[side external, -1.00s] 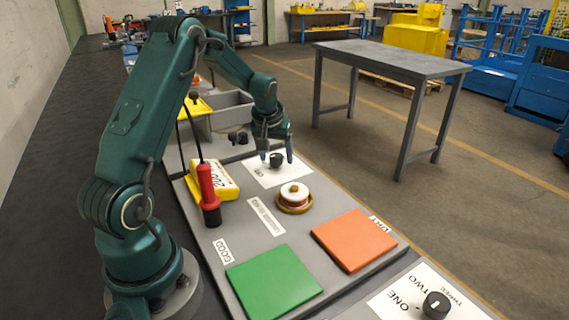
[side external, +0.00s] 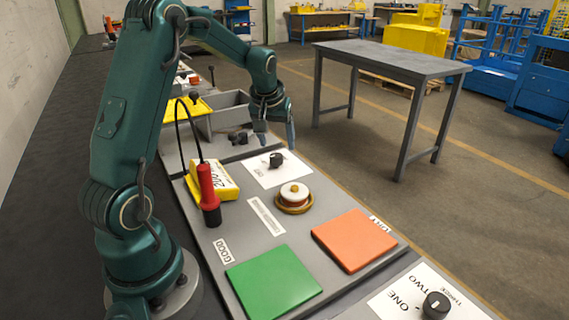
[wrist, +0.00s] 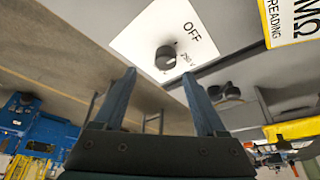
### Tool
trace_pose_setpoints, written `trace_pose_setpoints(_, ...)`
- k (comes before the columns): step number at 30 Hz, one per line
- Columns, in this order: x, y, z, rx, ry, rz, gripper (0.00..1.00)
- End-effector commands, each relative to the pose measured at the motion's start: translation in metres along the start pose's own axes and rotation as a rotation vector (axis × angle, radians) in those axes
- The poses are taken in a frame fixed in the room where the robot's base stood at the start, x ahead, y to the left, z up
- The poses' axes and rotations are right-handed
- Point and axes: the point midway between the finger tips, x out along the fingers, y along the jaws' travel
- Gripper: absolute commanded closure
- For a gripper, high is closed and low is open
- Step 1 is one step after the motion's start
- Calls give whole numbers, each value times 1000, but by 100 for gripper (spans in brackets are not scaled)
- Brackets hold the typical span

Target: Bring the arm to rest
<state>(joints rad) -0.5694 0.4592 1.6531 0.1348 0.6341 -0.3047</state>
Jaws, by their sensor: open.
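My green arm holds its gripper (side external: 277,138) above the far part of the grey work panel, fingers pointing down, open and empty. In the wrist view the two fingers (wrist: 160,95) stand apart with nothing between them. Just beyond the fingertips is a black knob (wrist: 166,57) on a white plate (wrist: 140,42) marked OFF. In the side view the knob (side external: 276,159) sits a little below the gripper, apart from it.
The panel also holds a red probe (side external: 207,190), a yellow meter (side external: 225,182), a white-and-brown round part (side external: 294,196), a green pad (side external: 273,282) and an orange pad (side external: 354,240). Grey bins (side external: 231,112) stand behind. A grey table (side external: 390,62) stands apart at the right.

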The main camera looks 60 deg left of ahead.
Motion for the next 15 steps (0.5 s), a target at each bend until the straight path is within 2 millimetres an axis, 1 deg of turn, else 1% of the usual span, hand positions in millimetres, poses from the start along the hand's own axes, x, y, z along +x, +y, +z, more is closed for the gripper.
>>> trace_pose_setpoints(1, -12, 9, -5, 18, 33, 16, 26)
trace_pose_setpoints(2, -20, 15, -7, 30, 51, 27, 26)
trace_pose_setpoints(3, -33, 23, -7, 49, 77, 43, 26)
trace_pose_setpoints(5, -54, 37, -4, 80, 111, 72, 26)
trace_pose_setpoints(6, -70, 45, 2, 105, 131, 93, 26)
trace_pose_setpoints(8, -92, 57, 13, 146, 155, 125, 26)
trace_pose_setpoints(9, -106, 63, 22, 175, 167, 144, 26)
trace_pose_setpoints(11, -124, 70, 38, 220, 181, 173, 26)
trace_pose_setpoints(12, -136, 73, 49, 249, 189, 192, 26)
trace_pose_setpoints(14, -151, 76, 68, 295, 198, 220, 26)
trace_pose_setpoints(15, -160, 78, 80, 326, 203, 238, 26)
